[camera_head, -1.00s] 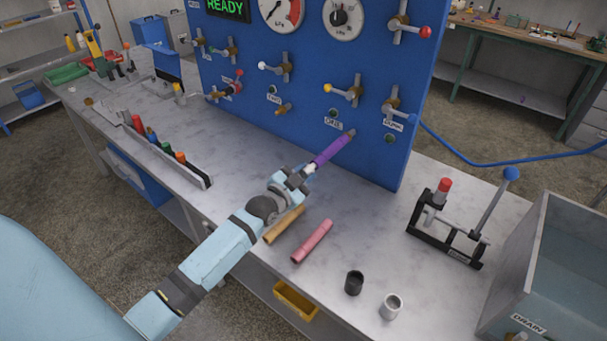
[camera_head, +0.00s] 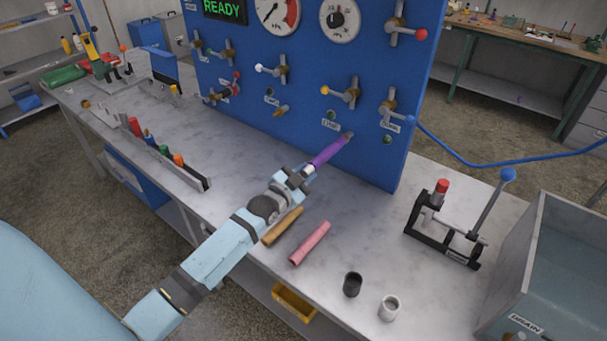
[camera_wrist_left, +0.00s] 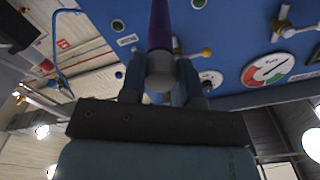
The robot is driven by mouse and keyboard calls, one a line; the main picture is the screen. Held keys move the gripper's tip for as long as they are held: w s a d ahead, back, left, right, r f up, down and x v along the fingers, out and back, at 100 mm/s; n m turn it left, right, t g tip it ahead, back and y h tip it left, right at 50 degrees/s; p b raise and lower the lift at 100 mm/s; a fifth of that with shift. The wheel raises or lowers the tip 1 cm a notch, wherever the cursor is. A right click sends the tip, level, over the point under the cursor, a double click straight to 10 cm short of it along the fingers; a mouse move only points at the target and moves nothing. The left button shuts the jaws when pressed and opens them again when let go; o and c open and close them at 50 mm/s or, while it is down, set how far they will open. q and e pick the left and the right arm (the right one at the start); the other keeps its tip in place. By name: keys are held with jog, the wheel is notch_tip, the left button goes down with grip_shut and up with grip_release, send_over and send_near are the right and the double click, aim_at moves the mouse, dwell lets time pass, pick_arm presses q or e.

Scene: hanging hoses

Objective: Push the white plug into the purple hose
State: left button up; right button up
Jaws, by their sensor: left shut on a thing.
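The purple hose (camera_head: 328,152) juts out from a brass fitting on the blue panel (camera_head: 240,110), sloping toward my arm. My left gripper (camera_head: 303,173) is shut on the white plug (camera_head: 310,168) at the hose's near end. In the left wrist view, the plug (camera_wrist_left: 160,68) sits between the fingers (camera_wrist_left: 160,82), in line with the purple hose (camera_wrist_left: 160,25). The plug meets the hose end there; how deep it sits inside cannot be told. The fingers hide part of the plug. My right gripper is not in view.
An orange-tan tube (camera_head: 283,226) and a pink tube (camera_head: 310,244) lie on the bench below my gripper. A black cup (camera_head: 352,285) and a white cup (camera_head: 389,308) stand near the front edge. A lever clamp (camera_head: 445,225) and a drain tank (camera_head: 560,265) are at right.

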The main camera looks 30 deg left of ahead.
pick_arm(q)
jog(key=shift+w+r, duration=0.1)
jog(key=shift+w, duration=0.1)
jog(key=o, duration=1)
jog(key=shift+w, duration=0.1)
jog(key=shift+c, duration=0.2)
jog(key=shift+s+f, duration=0.2)
jog(key=shift+s, duration=0.3)
jog(key=s+a+b, duration=0.1)
jog(key=s, duration=1.1)
jog(key=shift+s, duration=0.4)
jog(key=shift+r, duration=0.1)
